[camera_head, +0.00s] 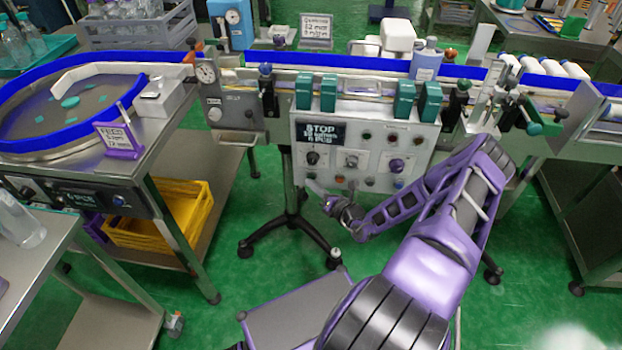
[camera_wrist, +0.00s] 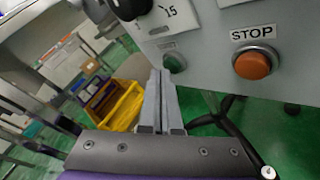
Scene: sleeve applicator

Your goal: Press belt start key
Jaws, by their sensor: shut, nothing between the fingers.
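A pale control panel (camera_head: 432,140) hangs on the front of the conveyor, with rows of small keys and knobs. In the wrist view, a green round key (camera_wrist: 174,62) sits at the panel's lower edge, under a label too small to read. An orange key (camera_wrist: 252,64) marked STOP is to its right. A black knob (camera_wrist: 130,5) is above left. My gripper (camera_wrist: 160,76) is shut and empty, its fingertips close to the green key and just left of it. Whether they touch is not clear. In the head view, my gripper (camera_head: 314,188) is by the panel's lower left.
A blue-rimmed round feed table (camera_head: 50,149) stands left, with a yellow crate (camera_head: 190,215) on the shelf below. A black wheeled stand (camera_head: 292,226) is under the conveyor. Teal blocks (camera_head: 303,91) and a bottle (camera_head: 426,62) are above the panel.

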